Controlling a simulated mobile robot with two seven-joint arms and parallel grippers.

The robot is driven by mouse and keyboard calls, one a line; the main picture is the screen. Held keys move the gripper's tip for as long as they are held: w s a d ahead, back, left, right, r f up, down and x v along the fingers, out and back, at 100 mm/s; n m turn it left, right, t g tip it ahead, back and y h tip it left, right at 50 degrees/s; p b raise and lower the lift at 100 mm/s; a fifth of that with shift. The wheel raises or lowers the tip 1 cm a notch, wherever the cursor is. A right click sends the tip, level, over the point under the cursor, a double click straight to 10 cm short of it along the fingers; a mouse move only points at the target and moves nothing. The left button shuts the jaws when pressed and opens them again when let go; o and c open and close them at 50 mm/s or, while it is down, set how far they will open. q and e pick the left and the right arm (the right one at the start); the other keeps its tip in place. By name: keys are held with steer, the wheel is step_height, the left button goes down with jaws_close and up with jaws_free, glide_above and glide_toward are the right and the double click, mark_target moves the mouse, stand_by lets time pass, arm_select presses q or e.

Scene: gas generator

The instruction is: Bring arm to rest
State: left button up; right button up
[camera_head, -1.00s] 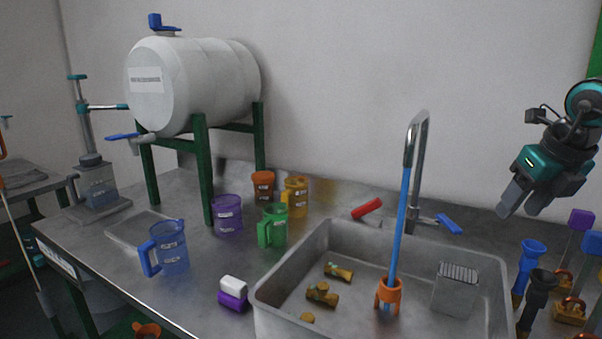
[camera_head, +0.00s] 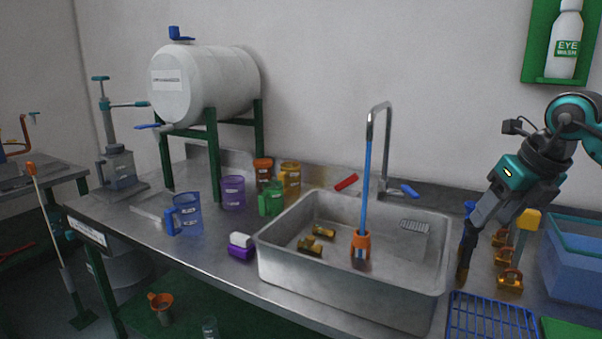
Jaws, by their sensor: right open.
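My right gripper (camera_head: 484,222) comes in from the right on its grey and teal arm. It points down and left, just past the right wall of the sink (camera_head: 345,296). Its fingers look empty and overlap, in the picture, a dark upright tool (camera_head: 464,262) and a blue one (camera_head: 469,208) in the row beside the sink. I cannot tell whether they touch. My left gripper is out of view.
Orange holders (camera_head: 509,281), a yellow-topped tool (camera_head: 528,220), a blue bin (camera_head: 573,262) and a blue wire rack (camera_head: 492,318) crowd the right side. A tall faucet (camera_head: 380,150) rises behind the sink.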

steer(key=s+a+f+m+t+y+p, duration=0.15)
steer(key=a+f+m+y, duration=0.25)
steer(key=a+y, duration=0.75)
steer(key=s+a+f+m+t+y, duration=0.25)
steer(key=a+f+y, duration=0.25)
steer(key=a, duration=1.3)
steer(key=s+d+f+m+t+h, duration=0.1)
steer(key=d+f+m+t+h, duration=0.15)
steer(key=f+m+h, duration=0.35)
steer(key=s+d+f+m+t+h+p, duration=0.1)
steer(key=d+f+m+t+h, duration=0.15)
steer(key=m, duration=0.55)
steer(key=s+d+f+m+t+h, duration=0.2)
steer(key=f+m+t+h, duration=0.1)
steer(key=f+m, duration=0.3)
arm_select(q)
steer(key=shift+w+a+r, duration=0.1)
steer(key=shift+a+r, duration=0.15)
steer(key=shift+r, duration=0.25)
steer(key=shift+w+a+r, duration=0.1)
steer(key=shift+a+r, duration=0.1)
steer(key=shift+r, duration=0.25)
arm_select(e)
steer(key=s+d+f+m+g+h, duration=0.3)
steer(key=s+f+m, duration=0.5)
steer(key=s+f, duration=0.4)
steer(key=g+h, duration=0.1)
steer(key=g, duration=0.1)
steer(key=shift+d+g, duration=0.2)
steer(key=shift+g, duration=0.2)
